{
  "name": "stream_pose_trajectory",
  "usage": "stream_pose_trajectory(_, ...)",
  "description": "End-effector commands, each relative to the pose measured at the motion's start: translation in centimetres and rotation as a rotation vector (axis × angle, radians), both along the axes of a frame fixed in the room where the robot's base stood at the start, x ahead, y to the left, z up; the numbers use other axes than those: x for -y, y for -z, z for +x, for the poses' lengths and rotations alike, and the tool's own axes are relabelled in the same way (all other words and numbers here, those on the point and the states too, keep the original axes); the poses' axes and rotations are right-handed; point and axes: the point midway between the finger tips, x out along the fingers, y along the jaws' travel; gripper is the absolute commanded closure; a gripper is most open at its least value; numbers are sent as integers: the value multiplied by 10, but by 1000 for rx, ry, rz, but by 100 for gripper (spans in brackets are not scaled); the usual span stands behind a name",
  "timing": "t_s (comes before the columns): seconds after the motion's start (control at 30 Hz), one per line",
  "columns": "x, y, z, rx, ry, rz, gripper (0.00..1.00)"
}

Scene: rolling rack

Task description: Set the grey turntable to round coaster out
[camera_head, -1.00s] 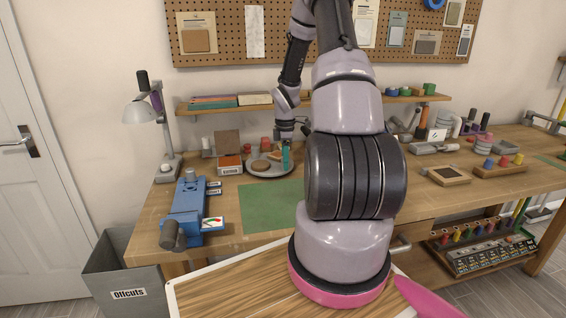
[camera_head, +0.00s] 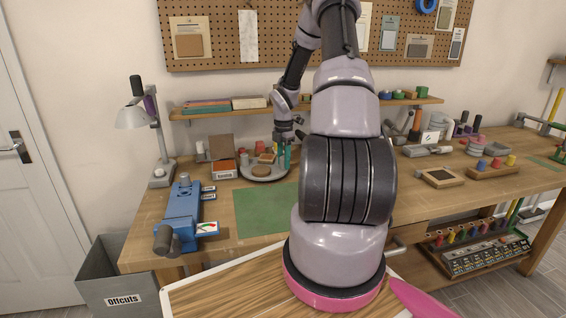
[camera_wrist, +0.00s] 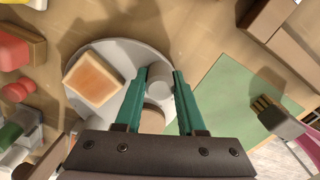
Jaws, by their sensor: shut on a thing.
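The grey turntable (camera_head: 246,174) is a round plate on the workbench; it also shows in the wrist view (camera_wrist: 112,55). In the wrist view the coaster (camera_wrist: 152,119) is partly hidden between my fingers and the gripper body. A square tan block (camera_wrist: 93,78) sits on the plate left of my fingers. My gripper (camera_wrist: 165,76) has teal fingers and is shut on a pale grey peg (camera_wrist: 159,88) on the turntable. In the head view my gripper (camera_head: 284,157) is at the plate's right back edge.
Red pieces (camera_wrist: 18,70) stand beside the plate. A green mat (camera_head: 266,211) lies in front, with a blue tool (camera_head: 181,215) to its left.

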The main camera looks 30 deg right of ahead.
Motion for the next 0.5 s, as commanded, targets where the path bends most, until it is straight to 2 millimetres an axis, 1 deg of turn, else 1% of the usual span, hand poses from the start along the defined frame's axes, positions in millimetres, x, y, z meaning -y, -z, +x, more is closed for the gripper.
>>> stream_pose_trajectory(0.5, 10, 0, 17, 1, -249, -1, 100)
